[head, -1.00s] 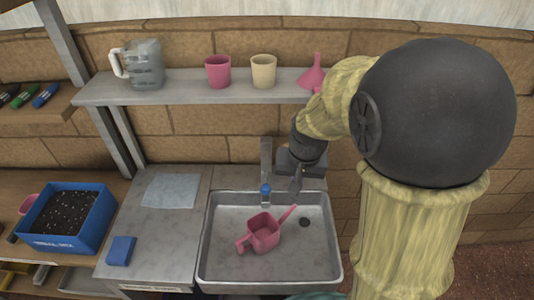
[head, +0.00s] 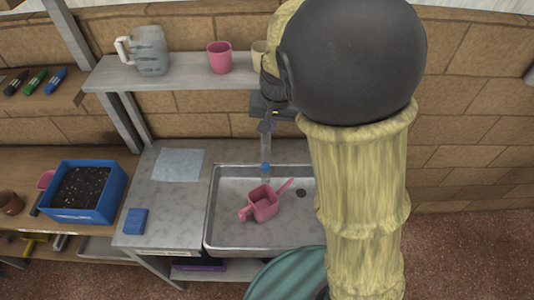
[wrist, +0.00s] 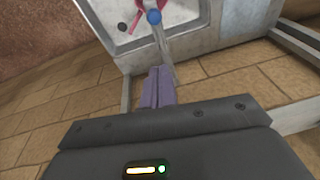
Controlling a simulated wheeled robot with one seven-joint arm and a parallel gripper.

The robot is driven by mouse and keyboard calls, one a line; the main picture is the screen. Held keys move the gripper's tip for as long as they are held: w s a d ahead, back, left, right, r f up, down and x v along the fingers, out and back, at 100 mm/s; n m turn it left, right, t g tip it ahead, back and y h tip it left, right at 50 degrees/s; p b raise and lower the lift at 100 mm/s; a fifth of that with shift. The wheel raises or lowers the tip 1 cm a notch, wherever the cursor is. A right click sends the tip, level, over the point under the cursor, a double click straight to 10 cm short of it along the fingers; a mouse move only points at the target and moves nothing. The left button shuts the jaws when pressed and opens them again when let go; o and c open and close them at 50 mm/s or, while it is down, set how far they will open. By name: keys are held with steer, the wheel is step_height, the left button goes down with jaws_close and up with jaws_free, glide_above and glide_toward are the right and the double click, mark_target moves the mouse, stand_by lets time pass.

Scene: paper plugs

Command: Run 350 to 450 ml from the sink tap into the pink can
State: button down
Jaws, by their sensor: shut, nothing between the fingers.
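The pink can (head: 263,203), with a handle and a spout, stands in the sink (head: 225,238), just in front of the tap (head: 266,148). The tap has a blue tip (head: 265,168); I see no water stream. The can's inside is too small to read a level. My gripper (head: 266,127) is at the wall behind the tap, partly hidden by my arm. In the wrist view my gripper (wrist: 160,88) has its fingers together and empty, pointing toward the tap's blue tip (wrist: 154,17). Part of the pink can (wrist: 138,8) shows beyond it.
A shelf (head: 185,75) above the sink holds a grey jug (head: 150,52), a pink cup (head: 219,58) and a cream cup (head: 259,52). A blue soil box (head: 100,205), a cloth (head: 178,165) and a blue sponge (head: 135,221) are to the left.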

glide_above(266, 161)
steer(key=w, duration=0.1)
steer(key=s+d+x, duration=0.1)
steer(key=s+x, duration=0.1)
steer(key=x, duration=0.6)
steer(key=f, duration=0.2)
steer(key=s+f, duration=0.1)
steer(key=shift+f+p, duration=0.3)
steer(key=shift+f, duration=0.1)
steer(key=shift+s+f, duration=0.25)
